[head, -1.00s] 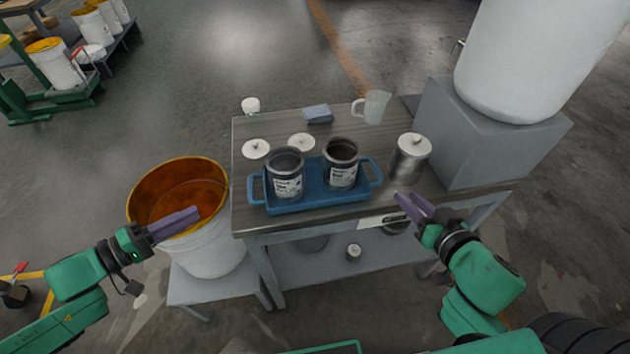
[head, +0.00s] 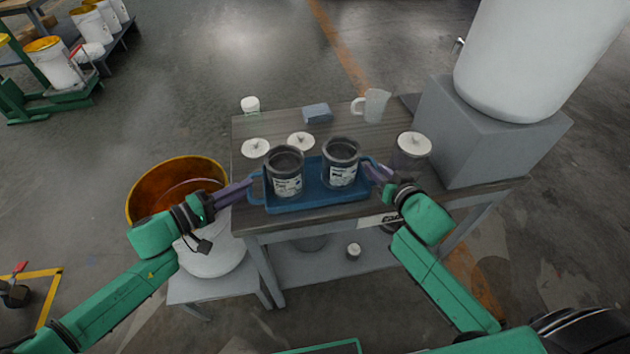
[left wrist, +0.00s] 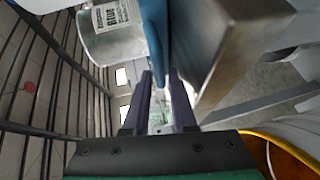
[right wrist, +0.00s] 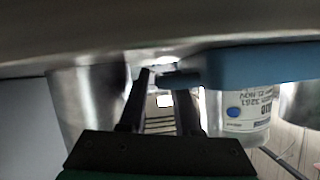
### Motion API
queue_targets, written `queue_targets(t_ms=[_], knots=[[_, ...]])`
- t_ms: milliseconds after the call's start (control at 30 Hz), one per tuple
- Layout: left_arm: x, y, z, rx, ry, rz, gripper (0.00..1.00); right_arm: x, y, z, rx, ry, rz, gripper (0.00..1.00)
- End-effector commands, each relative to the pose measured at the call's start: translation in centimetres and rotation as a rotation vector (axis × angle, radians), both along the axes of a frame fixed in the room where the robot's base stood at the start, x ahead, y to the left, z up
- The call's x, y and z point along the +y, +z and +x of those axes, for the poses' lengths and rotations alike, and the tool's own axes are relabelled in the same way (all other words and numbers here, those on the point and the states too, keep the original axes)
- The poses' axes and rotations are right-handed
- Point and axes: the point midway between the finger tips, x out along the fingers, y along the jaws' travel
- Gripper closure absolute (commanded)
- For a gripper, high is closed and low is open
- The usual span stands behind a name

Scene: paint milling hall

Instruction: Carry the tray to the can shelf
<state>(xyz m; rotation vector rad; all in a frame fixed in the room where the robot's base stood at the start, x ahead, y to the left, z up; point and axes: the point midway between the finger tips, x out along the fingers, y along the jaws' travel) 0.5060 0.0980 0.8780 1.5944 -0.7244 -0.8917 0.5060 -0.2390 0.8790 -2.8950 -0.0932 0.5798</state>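The blue tray (head: 315,196) lies on the grey table (head: 350,212) near its front edge, with two dark open cans on it: a left can (head: 286,186) and a right can (head: 341,176). My left gripper (head: 250,186) is at the tray's left handle; in the left wrist view its fingers (left wrist: 162,85) stand apart, with blue tray edge just beyond and between them. My right gripper (head: 371,168) is at the right handle; in the right wrist view its fingers (right wrist: 163,85) stand apart, the handle near their tips. I cannot identify the can shelf.
A large drum on a grey block (head: 480,140) stands right. An orange-rimmed bucket (head: 160,195) stands left. Floor behind is open.

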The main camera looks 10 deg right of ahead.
Motion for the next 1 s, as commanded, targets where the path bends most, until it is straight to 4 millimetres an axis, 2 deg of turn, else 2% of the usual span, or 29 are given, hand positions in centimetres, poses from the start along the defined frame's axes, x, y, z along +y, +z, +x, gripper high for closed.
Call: queue_targets(t_ms=[100,133,167,200,1000], knots=[[0.04,-0.01,-0.02,0.0,0.0,0.0,0.75,0.01,-0.01,-0.04,0.0,0.0,0.0,0.68],[0.04,-0.01,-0.02,0.001,0.0,-0.001,0.83,0.0,-0.02,-0.04,0.0,0.0,0.0,0.76],[0.04,-0.01,-0.02,0.001,0.0,-0.001,0.94,0.0,-0.02,-0.04,0.0,0.0,0.0,0.87],[0.05,-0.01,-0.03,0.001,0.0,-0.001,1.0,0.0,-0.02,-0.05,0.0,0.0,0.0,1.0],[0.11,-0.05,-0.03,0.001,0.001,0.0,1.0,0.0,-0.07,-0.09,0.002,0.0,0.0,1.0]])
